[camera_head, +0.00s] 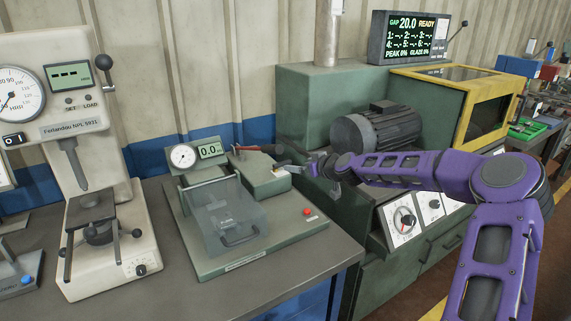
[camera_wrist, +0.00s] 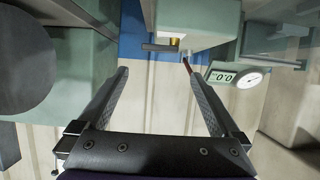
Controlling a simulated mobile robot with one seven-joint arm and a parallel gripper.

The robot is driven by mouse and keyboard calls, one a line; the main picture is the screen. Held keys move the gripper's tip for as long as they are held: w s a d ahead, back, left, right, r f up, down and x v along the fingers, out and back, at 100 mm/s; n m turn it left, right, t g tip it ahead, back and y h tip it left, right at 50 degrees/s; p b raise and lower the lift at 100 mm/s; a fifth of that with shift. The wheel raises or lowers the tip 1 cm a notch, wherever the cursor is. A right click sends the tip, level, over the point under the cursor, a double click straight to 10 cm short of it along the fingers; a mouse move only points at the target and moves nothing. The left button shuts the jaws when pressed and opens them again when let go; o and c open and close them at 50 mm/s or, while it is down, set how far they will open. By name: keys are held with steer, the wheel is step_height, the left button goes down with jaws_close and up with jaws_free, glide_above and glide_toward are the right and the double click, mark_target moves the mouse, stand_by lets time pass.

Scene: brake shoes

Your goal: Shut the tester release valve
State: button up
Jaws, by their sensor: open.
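The tester is a green bench unit (camera_head: 262,247) with a dial gauge, a 0.0 display, a clear cover and a red button. Its raised block (camera_head: 262,183) carries a red-handled lever (camera_head: 252,148). In the wrist view, a brass-coloured fitting (camera_wrist: 174,41) shows at the block's end, with a dark bar (camera_wrist: 158,47) beside it; this looks like the release valve. My gripper (camera_head: 288,166) is at the right end of the block. In the wrist view, my gripper (camera_wrist: 157,72) is open and empty, with the bar ahead of its fingertips. The head view hardly shows the valve.
A white hardness tester (camera_head: 100,215) stands left on the grey bench (camera_head: 310,275). A green machine with a motor (camera_head: 377,130) and a yellow-framed guard (camera_head: 485,105) stands to the right, close to my arm. The corrugated wall (camera_head: 255,60) is behind.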

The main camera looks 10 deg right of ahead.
mark_target(282, 162)
steer(key=x, duration=1.1)
steer(key=shift+d+f, duration=0.1)
steer(key=c, duration=1)
